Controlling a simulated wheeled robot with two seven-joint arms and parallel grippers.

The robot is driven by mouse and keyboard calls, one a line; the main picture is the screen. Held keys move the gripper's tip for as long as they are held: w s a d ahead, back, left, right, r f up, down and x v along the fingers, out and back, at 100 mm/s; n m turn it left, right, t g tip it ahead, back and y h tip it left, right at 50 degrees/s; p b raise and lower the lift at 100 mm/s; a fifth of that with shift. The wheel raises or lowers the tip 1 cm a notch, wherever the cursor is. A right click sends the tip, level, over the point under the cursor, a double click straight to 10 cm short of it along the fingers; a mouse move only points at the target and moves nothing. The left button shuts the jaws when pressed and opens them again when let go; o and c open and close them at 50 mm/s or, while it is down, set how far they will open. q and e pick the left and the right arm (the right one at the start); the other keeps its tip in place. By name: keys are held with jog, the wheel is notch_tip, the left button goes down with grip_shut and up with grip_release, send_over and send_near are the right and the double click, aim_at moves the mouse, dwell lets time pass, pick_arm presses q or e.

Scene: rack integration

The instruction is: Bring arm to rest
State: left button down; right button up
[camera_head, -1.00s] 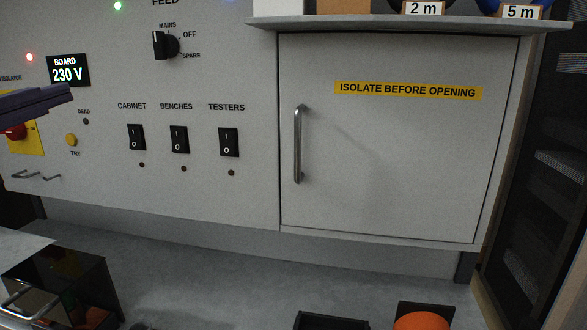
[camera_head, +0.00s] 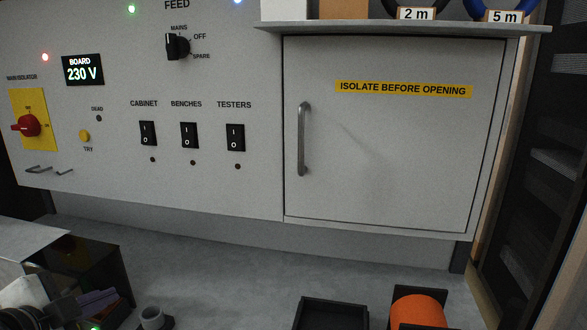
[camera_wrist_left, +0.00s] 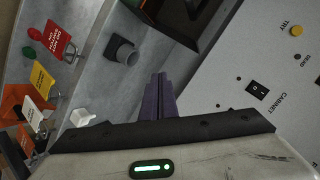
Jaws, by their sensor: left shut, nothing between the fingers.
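My left gripper (camera_head: 100,299) is low at the left of the head view, in front of the black open box (camera_head: 92,262) and over the bench. Its purple fingers are shut and empty. In the left wrist view the closed fingers (camera_wrist_left: 159,98) point past a grey cup-shaped holder (camera_wrist_left: 121,50), with the panel at the right. They appear apart from the panel. My right gripper is not in view.
The wall panel has a red isolator handle (camera_head: 27,126), a feed knob (camera_head: 178,46) and several switches. The cabinet door (camera_head: 400,150) is closed. The bench (camera_head: 220,265) is clear in the middle. A black tray (camera_head: 333,302) and an orange object (camera_head: 418,310) sit at front right.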

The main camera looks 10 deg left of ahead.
pick_arm(q)
jog(key=s+d+f+n+g, duration=0.25)
jog(key=s+f, duration=0.25)
jog(key=f, duration=0.3)
jog(key=s+d+f+n+g, duration=0.2)
jog(key=s+d+f, duration=0.2)
jog(key=f, duration=0.4)
jog(key=s+d+f+n+g+h, duration=0.2)
jog(key=s+d+f+n+g, duration=0.2)
jog(key=s+d+f, duration=0.55)
jog(key=w+d+f+t+h+b, duration=0.1)
jog(key=d+f+t+b, duration=0.1)
jog(key=f, duration=0.7)
jog(key=w+d+f+t+b, duration=0.1)
jog(key=d+f+t+b, duration=0.2)
jog(key=f+b, duration=0.4)
jog(key=shift+w+d+f+m+h, duration=0.2)
jog(key=shift+d+f+m+h, duration=0.25)
jog(key=shift+d+f, duration=0.4)
jog(key=shift+a+f, duration=0.1)
jog(key=shift+a, duration=0.05)
